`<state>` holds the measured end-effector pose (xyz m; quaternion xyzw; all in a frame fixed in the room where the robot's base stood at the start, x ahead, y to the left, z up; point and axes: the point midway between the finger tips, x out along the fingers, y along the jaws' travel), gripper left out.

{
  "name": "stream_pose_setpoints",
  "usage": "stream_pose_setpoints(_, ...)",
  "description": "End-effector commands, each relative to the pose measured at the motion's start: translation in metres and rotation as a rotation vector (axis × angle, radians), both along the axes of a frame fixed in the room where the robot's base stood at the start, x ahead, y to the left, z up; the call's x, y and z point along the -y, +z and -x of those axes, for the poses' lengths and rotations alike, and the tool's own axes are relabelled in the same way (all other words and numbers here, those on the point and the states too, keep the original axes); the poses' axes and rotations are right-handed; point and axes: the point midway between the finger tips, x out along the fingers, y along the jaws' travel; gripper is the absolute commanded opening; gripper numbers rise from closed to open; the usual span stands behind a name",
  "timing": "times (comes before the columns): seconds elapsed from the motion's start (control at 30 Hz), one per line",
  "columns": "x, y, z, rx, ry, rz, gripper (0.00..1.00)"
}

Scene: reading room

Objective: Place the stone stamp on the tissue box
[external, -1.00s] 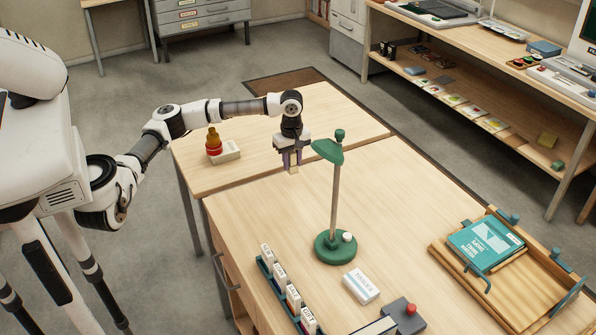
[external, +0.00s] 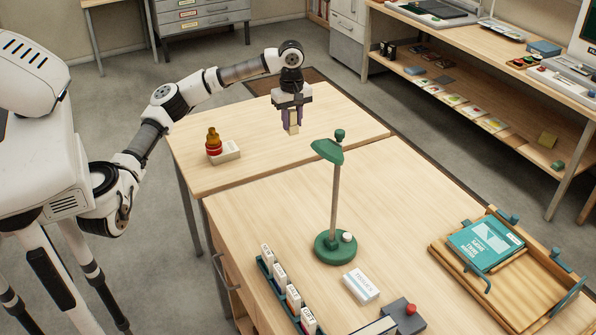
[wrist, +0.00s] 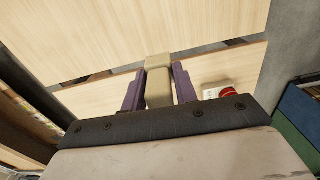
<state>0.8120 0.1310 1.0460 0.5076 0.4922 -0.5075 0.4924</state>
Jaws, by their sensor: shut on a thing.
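The stone stamp is a small beige block (external: 294,128), held between the purple fingers of my gripper (external: 292,122). In the wrist view the stamp (wrist: 159,82) sits upright between the two fingers, and my gripper (wrist: 158,88) is shut on it. It hangs in the air above the back table, clear of the surface.
A green desk lamp (external: 335,245) stands between my gripper and the white box. A red and amber bottle (external: 213,142) stands by a pale block (external: 228,152) on the back table.

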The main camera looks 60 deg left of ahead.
Motion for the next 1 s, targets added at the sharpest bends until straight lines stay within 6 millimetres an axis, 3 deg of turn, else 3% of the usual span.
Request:
stream_pose_setpoints(0.17, 0.042, -0.006, 0.009, -0.002, -0.28, 0.0, 0.03)
stream_pose_setpoints(0.27, 0.08, -0.013, 0.023, -0.002, -0.555, 0.0, 0.03)
stream_pose_setpoints(0.4, 0.148, -0.012, 0.053, -0.001, -0.987, -0.002, 0.03)
stream_pose_setpoints(0.6, 0.223, -0.012, 0.106, -0.002, -1.499, -0.003, 0.03)
stream_pose_setpoints(0.83, 0.287, 0.011, 0.15, 0.0, -1.791, -0.003, 0.03)
stream_pose_setpoints(1.0, 0.328, 0.009, 0.153, 0.0, -1.838, 0.005, 0.03)
